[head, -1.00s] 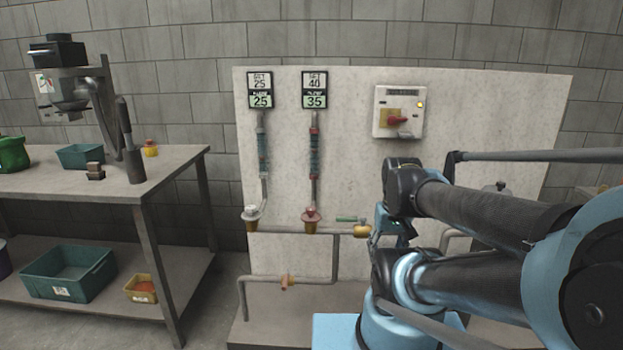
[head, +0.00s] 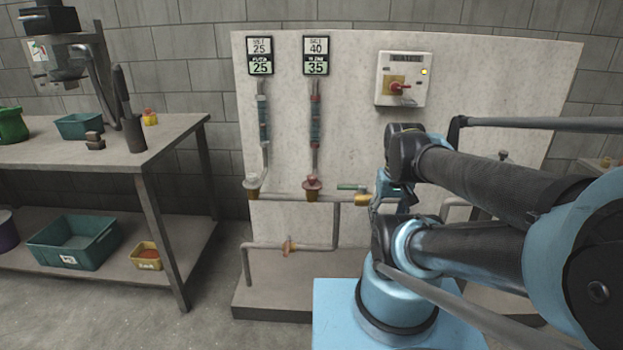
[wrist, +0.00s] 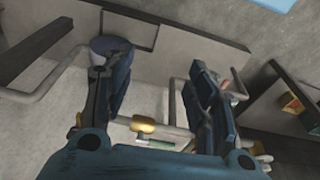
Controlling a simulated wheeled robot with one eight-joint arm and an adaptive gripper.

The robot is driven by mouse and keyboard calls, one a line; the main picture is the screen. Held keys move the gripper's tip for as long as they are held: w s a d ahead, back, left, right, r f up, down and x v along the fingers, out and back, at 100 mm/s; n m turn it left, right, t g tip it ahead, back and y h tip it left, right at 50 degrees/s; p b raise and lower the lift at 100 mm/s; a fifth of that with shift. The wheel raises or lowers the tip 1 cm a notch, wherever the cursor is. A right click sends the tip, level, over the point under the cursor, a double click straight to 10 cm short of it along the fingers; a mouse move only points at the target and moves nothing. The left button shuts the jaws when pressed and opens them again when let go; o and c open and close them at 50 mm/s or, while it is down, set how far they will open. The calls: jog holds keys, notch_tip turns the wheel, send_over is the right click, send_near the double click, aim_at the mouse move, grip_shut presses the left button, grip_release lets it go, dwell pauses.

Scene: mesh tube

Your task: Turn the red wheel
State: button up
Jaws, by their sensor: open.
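The red wheel (head: 313,183) sits on a brass valve at the foot of the right-hand tube on the pale panel. The display above that tube reads SET 40 and 35. My gripper (head: 378,203) is to the right of the wheel, apart from it, near a yellow-brass fitting with a green handle. My own arm partly hides it. In the wrist view my gripper (wrist: 157,62) has its two dark fingers spread wide with nothing between their tips. A small reddish part shows at the lower right there, but I cannot tell whether it is the wheel.
A white wheel (head: 252,181) stands left of the red one under a display reading 25. The green handle (head: 352,187) lies along the pipe. A switch box (head: 403,78) with a red knob is higher up. A workbench (head: 180,135) with bins stands left; floor between is clear.

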jog(key=w+a+r+m, duration=0.1)
jog(key=w+a+r, duration=0.2)
jog(key=w+r, duration=0.45)
notch_tip(320, 180, up, 6)
jog(key=r+m+g, duration=0.1)
jog(key=m+g, duration=0.1)
jog(key=m, duration=0.1)
send_over(312, 177)
notch_tip(312, 177, down, 18)
jog(key=shift+a+r, duration=0.1)
jog(key=shift+r, duration=0.05)
jog(key=c, duration=1)
